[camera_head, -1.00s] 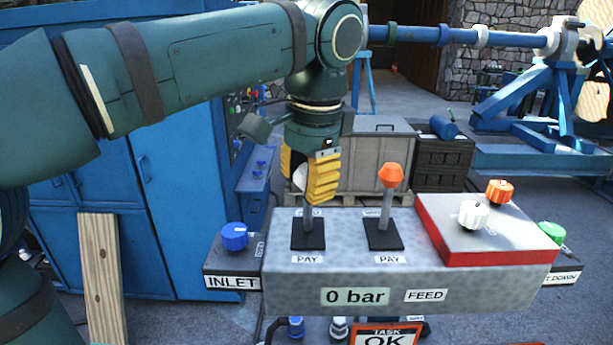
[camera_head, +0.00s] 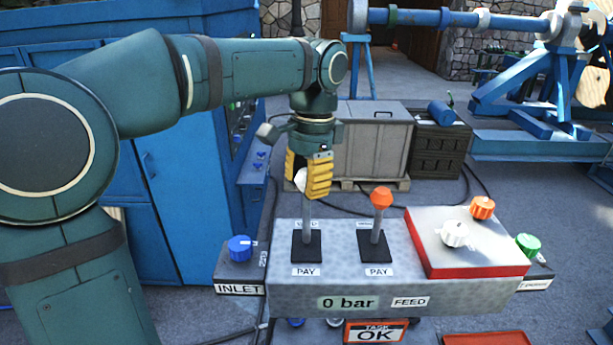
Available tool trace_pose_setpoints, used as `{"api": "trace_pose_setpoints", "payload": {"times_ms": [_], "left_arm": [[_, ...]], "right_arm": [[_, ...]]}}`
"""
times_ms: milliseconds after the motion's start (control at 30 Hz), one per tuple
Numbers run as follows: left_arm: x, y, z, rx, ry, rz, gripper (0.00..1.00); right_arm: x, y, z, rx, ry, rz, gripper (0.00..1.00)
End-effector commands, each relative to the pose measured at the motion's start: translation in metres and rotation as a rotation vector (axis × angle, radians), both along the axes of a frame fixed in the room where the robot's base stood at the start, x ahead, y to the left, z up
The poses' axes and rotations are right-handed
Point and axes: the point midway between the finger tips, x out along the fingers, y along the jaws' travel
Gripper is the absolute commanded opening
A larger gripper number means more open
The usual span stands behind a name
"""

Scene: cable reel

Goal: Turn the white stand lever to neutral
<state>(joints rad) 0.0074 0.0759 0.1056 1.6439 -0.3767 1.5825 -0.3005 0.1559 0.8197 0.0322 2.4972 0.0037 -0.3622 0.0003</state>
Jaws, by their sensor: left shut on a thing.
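The white stand lever (camera_head: 306,219) rises from the left black slot plate of the grey control box. Its white knob (camera_head: 301,180) shows partly between the yellow fingers of my left gripper (camera_head: 309,178), which is shut on it from above. The fingers hide most of the knob. The lever shaft looks nearly upright. A PAY label sits in front of its plate; the label behind it is partly hidden. My right gripper does not show.
An orange-knobbed lever (camera_head: 380,200) stands close to the right. The control box (camera_head: 345,297) reads 0 bar. A red-edged panel (camera_head: 470,258) carries a white knob (camera_head: 455,234) and an orange knob (camera_head: 482,208). A blue knob (camera_head: 240,248) is at left, a green knob (camera_head: 527,245) at right.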

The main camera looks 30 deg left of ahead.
Motion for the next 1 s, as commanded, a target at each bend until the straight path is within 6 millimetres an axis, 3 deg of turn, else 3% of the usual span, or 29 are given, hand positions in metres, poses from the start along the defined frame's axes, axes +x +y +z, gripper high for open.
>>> {"api": "trace_pose_setpoints", "payload": {"times_ms": [233, 267, 300, 333, 733, 1000], "left_arm": [[0.000, 0.001, 0.001, 0.002, -0.005, 0.003, 0.00], [0.000, 0.001, 0.001, 0.002, -0.005, 0.003, 0.52], [0.000, 0.001, 0.001, 0.002, -0.005, 0.003, 0.66], [0.000, 0.001, 0.001, 0.003, -0.004, 0.002, 0.74], [0.001, 0.000, 0.005, 0.002, -0.004, 0.001, 0.74], [0.006, -0.002, 0.049, 0.000, -0.007, 0.000, 0.74]], "right_arm": [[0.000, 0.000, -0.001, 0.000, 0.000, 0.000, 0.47], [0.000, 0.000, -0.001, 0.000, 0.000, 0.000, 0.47], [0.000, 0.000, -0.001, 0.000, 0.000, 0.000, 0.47], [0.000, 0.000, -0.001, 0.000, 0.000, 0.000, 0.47], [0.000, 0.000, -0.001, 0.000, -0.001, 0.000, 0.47], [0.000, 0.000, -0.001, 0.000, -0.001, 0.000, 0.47]]}}
